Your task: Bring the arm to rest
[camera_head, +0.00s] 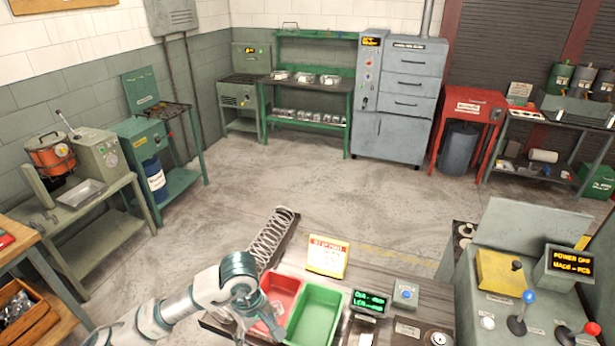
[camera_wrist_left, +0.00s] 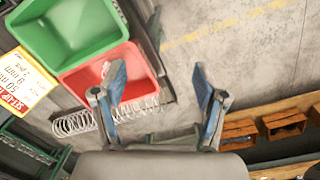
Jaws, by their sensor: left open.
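My left arm comes in from the lower left in the head view, with my left gripper (camera_head: 267,317) at the near left edge of the bench, beside and partly over the red bin (camera_head: 286,288). In the left wrist view my left gripper (camera_wrist_left: 160,85) is open, with its two blue fingers wide apart and nothing between them. The red bin (camera_wrist_left: 75,78) is left of the fingers there, with a piece of coiled wire visible at its inside edge. My right gripper is not in view.
The green bin (camera_head: 318,308) stands beside the red one. A long coil spring (camera_head: 270,240) lies behind them. A yellow sign (camera_head: 327,257), a small display (camera_head: 369,302) and a lever console (camera_head: 515,285) are to the right. Open floor (camera_head: 200,245) lies beyond.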

